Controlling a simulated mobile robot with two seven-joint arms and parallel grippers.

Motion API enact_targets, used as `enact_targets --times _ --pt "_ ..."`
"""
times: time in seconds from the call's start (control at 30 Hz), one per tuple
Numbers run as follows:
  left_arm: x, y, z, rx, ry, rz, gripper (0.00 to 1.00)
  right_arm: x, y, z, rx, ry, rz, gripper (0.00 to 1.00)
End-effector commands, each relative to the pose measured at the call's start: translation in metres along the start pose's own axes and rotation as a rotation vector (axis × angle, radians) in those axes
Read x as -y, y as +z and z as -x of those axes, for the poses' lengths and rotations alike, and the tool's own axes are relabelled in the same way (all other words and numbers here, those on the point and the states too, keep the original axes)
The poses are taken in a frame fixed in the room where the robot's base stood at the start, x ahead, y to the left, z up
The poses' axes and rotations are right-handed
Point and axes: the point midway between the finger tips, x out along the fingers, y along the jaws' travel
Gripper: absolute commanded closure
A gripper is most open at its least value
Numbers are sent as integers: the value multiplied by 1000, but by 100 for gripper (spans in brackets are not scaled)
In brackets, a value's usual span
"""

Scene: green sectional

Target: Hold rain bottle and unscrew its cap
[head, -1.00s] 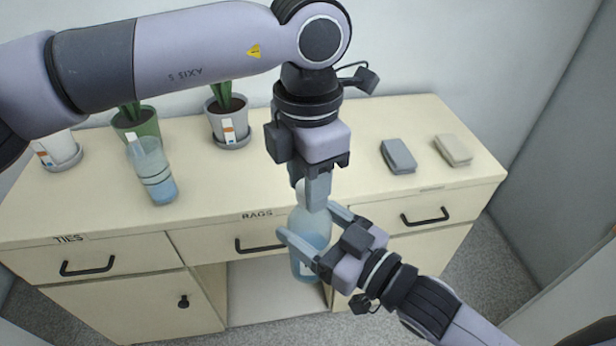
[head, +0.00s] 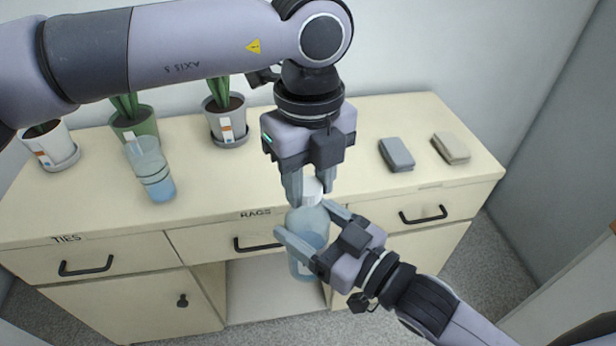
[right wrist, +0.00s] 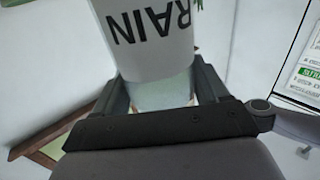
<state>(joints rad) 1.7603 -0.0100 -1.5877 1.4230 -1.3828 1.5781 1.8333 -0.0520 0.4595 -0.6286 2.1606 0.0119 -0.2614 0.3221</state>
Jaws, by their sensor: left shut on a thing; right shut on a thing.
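The rain bottle (head: 308,228) is a translucent blue bottle with a white cap (head: 312,190), held upright in front of the cabinet. Its label reading RAIN (right wrist: 150,35) shows upside down in the right wrist view. My right gripper (head: 307,222) is shut on the bottle's body from the right; its fingers also show either side of the bottle in the right wrist view (right wrist: 160,95). My left gripper (head: 310,192) points down from above and is shut on the cap, a finger on each side. I cannot tell whether the cap is loose.
The cream cabinet (head: 205,195) stands behind the bottle. A drawer handle (head: 260,245) and an open compartment (head: 265,290) lie behind the bottle.

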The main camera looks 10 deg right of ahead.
Motion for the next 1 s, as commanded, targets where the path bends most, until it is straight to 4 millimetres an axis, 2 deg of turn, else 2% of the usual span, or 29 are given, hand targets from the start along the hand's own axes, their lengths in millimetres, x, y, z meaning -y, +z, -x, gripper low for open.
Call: enact_targets --times 0.03,0.2,0.33,1.0 --pt "-2 5 1 11 5 84 99 -1 -1 0 -2 2 -1 100" --pt "-1 4 1 10 6 325 99 -2 -1 0 -2 3 -1 100" --pt "-1 4 0 9 8 433 99 -2 0 0 -1 4 -1 100" --pt "-1 3 1 8 7 435 99 -4 0 0 0 7 -1 100"
